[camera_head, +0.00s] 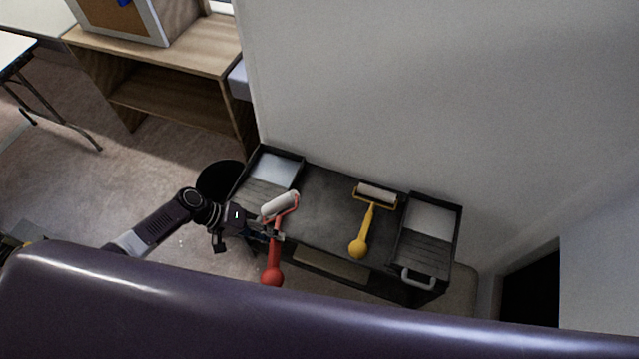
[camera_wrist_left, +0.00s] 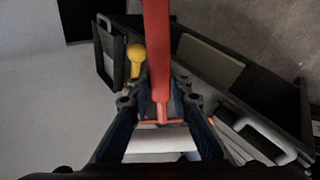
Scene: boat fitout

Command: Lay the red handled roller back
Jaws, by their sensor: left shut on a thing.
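The red handled roller (camera_head: 273,262) has a white sleeve and is held by my left gripper (camera_head: 276,233) above the left front part of the dark bench. Its red knob end points toward the bottom of the head view. In the left wrist view, my left gripper (camera_wrist_left: 160,118) is shut on the red shaft (camera_wrist_left: 157,50), with the white sleeve (camera_wrist_left: 162,140) near the bottom. A yellow handled roller (camera_head: 368,220) lies on the bench, right of the red one. My right gripper is not in view.
The dark bench (camera_head: 325,205) carries a paint tray (camera_head: 275,168) at its left end and another tray (camera_head: 430,217) at its right. A wall stands behind it. A black bucket (camera_head: 217,178) is to its left. The bench middle is bare.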

